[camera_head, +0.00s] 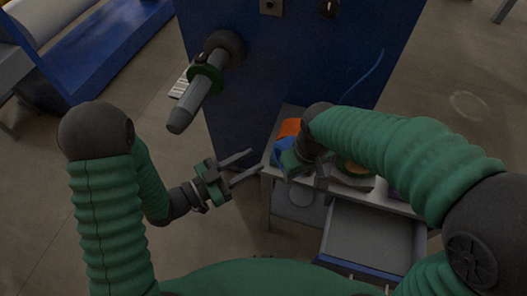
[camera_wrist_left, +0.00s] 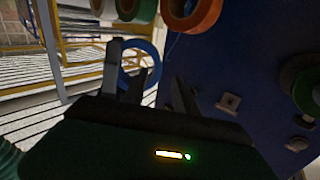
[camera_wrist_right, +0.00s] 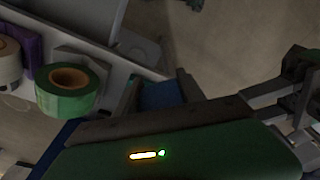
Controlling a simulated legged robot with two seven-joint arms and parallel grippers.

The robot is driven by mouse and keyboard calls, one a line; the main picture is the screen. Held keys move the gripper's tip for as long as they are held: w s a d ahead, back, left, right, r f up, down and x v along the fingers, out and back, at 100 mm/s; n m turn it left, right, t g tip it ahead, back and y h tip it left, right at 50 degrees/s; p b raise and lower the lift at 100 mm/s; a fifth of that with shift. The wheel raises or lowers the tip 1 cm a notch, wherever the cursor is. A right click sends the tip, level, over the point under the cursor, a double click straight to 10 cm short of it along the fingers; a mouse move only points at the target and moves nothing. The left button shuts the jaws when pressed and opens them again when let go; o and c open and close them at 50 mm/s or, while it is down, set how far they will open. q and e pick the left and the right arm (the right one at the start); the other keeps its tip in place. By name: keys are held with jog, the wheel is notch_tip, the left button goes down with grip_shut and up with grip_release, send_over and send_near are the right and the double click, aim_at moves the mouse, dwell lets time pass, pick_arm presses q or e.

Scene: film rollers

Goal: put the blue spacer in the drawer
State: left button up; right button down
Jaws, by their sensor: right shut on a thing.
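The blue spacer (camera_wrist_right: 160,96) shows as a blue patch between the fingers of my right gripper (camera_wrist_right: 158,92) in the right wrist view. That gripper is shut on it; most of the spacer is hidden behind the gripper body. In the head view my right gripper (camera_head: 320,172) is over the small table, left of and above the drawer. The drawer (camera_head: 370,238) is pulled out, and its visible floor looks bare. My left gripper (camera_head: 257,162) is open and empty, left of the table. In the left wrist view its fingers (camera_wrist_left: 150,85) are apart.
The grey table (camera_head: 268,172) carries an orange item (camera_head: 288,128), a blue item (camera_head: 281,154) and a green roll (camera_wrist_right: 68,92). A large blue panel (camera_head: 290,60) stands behind, with a spindle (camera_head: 200,90) sticking out. A blue ring (camera_wrist_left: 152,62) shows beyond my left fingers.

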aim_at(274, 151)
pick_arm(q)
jog(key=x, duration=0.8)
jog(key=shift+d, duration=0.1)
pick_arm(e)
jog(key=shift+d, duration=0.15)
pick_arm(q)
jog(key=c, duration=0.6)
jog(key=shift+w, duration=0.1)
grip_shut()
pick_arm(e)
jog(key=shift+s, duration=0.1)
jog(key=c, duration=0.9)
grip_release()
jog(key=shift+o, duration=1.4)
jog(key=shift+r, duration=0.1)
